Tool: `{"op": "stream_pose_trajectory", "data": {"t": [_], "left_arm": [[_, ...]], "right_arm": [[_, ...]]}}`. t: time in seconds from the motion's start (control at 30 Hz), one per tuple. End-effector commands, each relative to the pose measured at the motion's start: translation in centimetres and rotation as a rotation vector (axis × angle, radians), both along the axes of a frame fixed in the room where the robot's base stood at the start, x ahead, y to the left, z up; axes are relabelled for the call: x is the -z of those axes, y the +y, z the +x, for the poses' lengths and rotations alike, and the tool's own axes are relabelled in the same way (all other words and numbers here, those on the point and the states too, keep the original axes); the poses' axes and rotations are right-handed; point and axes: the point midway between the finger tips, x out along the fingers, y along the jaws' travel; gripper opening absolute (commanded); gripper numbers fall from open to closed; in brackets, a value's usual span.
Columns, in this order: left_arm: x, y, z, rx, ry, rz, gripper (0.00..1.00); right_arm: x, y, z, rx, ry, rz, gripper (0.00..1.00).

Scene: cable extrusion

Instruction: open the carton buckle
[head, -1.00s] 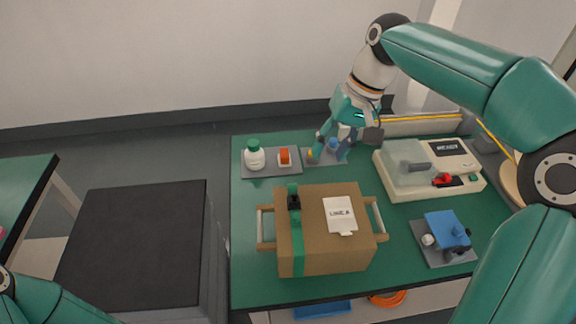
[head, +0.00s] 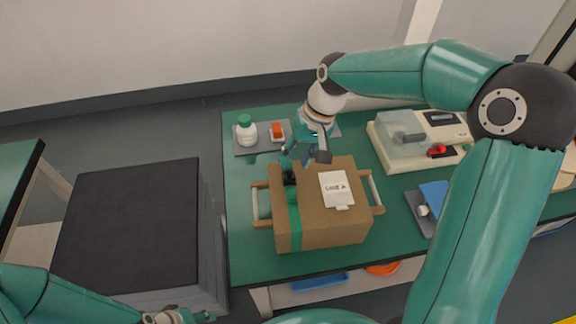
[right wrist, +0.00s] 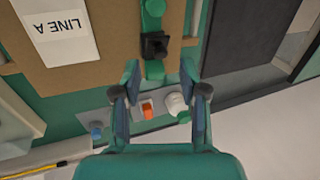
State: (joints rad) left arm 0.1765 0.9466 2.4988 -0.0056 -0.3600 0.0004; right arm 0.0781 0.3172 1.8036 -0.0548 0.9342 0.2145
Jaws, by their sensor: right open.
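The brown carton (head: 335,225) stands on the green table with a white "LINE A" label (head: 335,188). A green strap (head: 294,222) runs over its left part and carries a black buckle (head: 289,178) on top. In the right wrist view the buckle (right wrist: 154,45) lies just beyond my fingertips, roughly in line with the gap. My right gripper (head: 295,156) is over the carton's far left edge, open, with nothing between its fingers (right wrist: 160,75). Whether a finger touches the strap is unclear. My left gripper (head: 180,317) shows only partly at the bottom edge; its jaws are unclear.
A tray (head: 258,150) with a white bottle (head: 246,131) and an orange-red item (head: 277,131) lies behind the carton. A beige machine (head: 410,150) and a blue item (head: 433,192) stand to the right. A dark-topped block (head: 125,225) stands left of the table. The table left of the carton is clear.

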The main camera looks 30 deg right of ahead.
Motion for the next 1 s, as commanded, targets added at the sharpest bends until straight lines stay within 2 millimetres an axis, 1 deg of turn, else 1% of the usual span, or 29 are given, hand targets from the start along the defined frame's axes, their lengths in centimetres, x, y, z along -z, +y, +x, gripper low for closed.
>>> {"op": "stream_pose_trajectory", "data": {"t": [0.03,0.1,0.23,0.4,0.6,0.63,0.87,0.9,0.93,0.97,1.0], "left_arm": [[-0.1,0.0,0.0,0.000,0.000,0.000,0.43],[-0.2,0.0,0.0,0.000,0.000,0.000,0.43],[-0.3,0.0,0.0,0.000,0.000,0.000,0.43],[-0.3,0.0,0.0,0.000,0.000,0.000,0.43],[-0.3,0.0,0.0,0.000,0.000,0.000,0.43],[-0.3,0.0,0.0,0.000,0.000,0.000,0.43],[-0.3,0.0,0.0,0.000,0.000,0.000,0.43],[-0.3,0.0,0.0,0.000,0.000,0.000,0.43],[-0.3,0.0,0.0,0.000,0.000,0.000,0.43],[-0.3,0.0,0.0,0.001,0.001,0.000,0.43],[-0.3,0.0,0.0,0.001,0.000,0.000,0.43]], "right_arm": [[0.9,0.3,-0.1,-0.002,0.005,0.000,0.43],[1.8,0.6,0.1,-0.001,0.004,0.000,0.43],[2.9,0.9,0.2,0.001,0.001,0.000,0.43],[3.5,1.0,0.3,0.001,0.000,0.000,0.43],[3.5,1.1,0.3,0.001,0.000,0.000,0.43],[3.5,1.0,0.3,0.001,0.000,0.000,0.41],[3.5,1.1,0.3,0.000,0.000,0.001,0.03],[3.5,1.1,0.3,0.000,0.000,0.001,0.00],[3.5,1.1,0.3,0.000,0.000,0.001,0.00],[3.4,2.2,0.3,-0.005,0.000,0.002,0.00],[3.4,1.8,0.4,-0.003,0.002,0.003,0.00]]}}
